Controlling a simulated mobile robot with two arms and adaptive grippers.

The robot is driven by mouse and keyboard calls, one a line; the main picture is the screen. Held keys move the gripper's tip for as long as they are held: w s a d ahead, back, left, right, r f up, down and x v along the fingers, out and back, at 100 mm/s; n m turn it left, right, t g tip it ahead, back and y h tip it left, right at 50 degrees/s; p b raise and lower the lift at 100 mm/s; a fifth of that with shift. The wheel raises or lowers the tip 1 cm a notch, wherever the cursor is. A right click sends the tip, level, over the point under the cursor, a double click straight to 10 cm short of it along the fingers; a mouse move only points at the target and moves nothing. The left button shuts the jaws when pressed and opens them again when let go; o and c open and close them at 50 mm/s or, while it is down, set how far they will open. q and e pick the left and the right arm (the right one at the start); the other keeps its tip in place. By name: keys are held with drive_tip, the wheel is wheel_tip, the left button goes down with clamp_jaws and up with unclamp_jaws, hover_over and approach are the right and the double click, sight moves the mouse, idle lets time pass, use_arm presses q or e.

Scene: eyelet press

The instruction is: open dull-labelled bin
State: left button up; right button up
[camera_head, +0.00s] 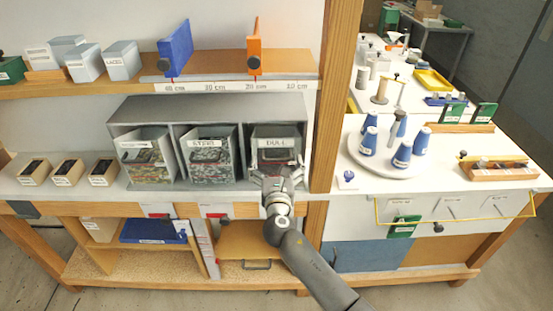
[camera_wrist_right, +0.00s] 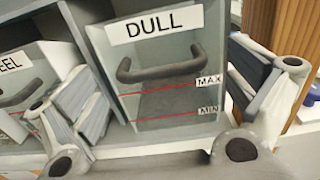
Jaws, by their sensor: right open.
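The bin labelled DULL (camera_head: 276,141) is the rightmost of three in the grey rack on the bench. In the right wrist view its front (camera_wrist_right: 190,47) fills the middle, with a dark curved handle (camera_wrist_right: 160,66) below the label and red MAX and MIN lines. My right gripper (camera_head: 278,176) is in front of this bin. Its two fingers show in the right wrist view (camera_wrist_right: 170,98), spread open to the left and right of the handle, with nothing held. The bin sits in its compartment. My left gripper is not in view.
A bin labelled STEEL (camera_head: 210,152) stands just left, and another filled bin (camera_head: 146,156) beyond it. A wooden post (camera_head: 335,95) rises close to the right of the rack. A shelf (camera_head: 205,86) with blue and orange dividers runs above.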

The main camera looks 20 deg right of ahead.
drive_tip(key=shift+x, duration=0.95)
